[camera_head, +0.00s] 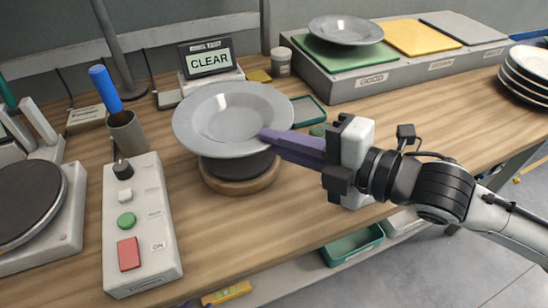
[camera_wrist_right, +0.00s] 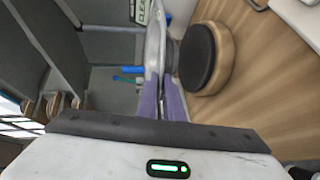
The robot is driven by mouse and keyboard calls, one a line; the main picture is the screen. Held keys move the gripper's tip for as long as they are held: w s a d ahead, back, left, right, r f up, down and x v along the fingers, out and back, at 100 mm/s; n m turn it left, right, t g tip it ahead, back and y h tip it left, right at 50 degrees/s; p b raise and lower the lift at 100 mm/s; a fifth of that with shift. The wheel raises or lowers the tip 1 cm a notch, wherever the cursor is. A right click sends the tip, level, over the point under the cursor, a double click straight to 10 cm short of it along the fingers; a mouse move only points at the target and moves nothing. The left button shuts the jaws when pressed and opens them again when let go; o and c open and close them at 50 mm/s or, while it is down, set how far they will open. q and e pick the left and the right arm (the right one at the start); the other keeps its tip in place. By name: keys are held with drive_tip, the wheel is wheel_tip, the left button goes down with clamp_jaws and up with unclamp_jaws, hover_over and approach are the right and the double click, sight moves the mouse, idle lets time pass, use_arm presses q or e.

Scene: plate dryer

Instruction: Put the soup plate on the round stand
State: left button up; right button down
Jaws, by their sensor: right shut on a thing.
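A grey soup plate (camera_head: 225,112) with a wide rim is held by its edge, roughly level, over the round stand. The round stand has a dark top and a wooden base (camera_head: 240,183); the plate hides much of its top in the head view. In the right wrist view, the plate (camera_wrist_right: 154,50) shows edge-on, with a gap between it and the stand's dark top (camera_wrist_right: 196,58). My right gripper (camera_head: 290,145) is shut on the plate's near-right rim with its purple fingers, also seen in the right wrist view (camera_wrist_right: 162,100). My left gripper is not in view.
A control box (camera_head: 143,225) with buttons and a cup (camera_head: 125,130) with a blue-handled tool stand left of the plate. A display reading CLEAR (camera_head: 208,62) stands behind. Another plate (camera_head: 345,30) lies on a green pad; stacked plates (camera_head: 527,65) stand far right.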

wheel_tip(320, 180, down, 4)
drive_tip(key=shift+r, duration=0.2)
drive_tip(key=shift+f, duration=0.1)
drive_tip(key=c, duration=1.9)
unclamp_jaws()
drive_tip(key=shift+f+b, duration=0.15)
drive_tip(key=shift+b, duration=0.15)
drive_tip(key=v, duration=1.2)
drive_tip(key=shift+p, duration=0.45)
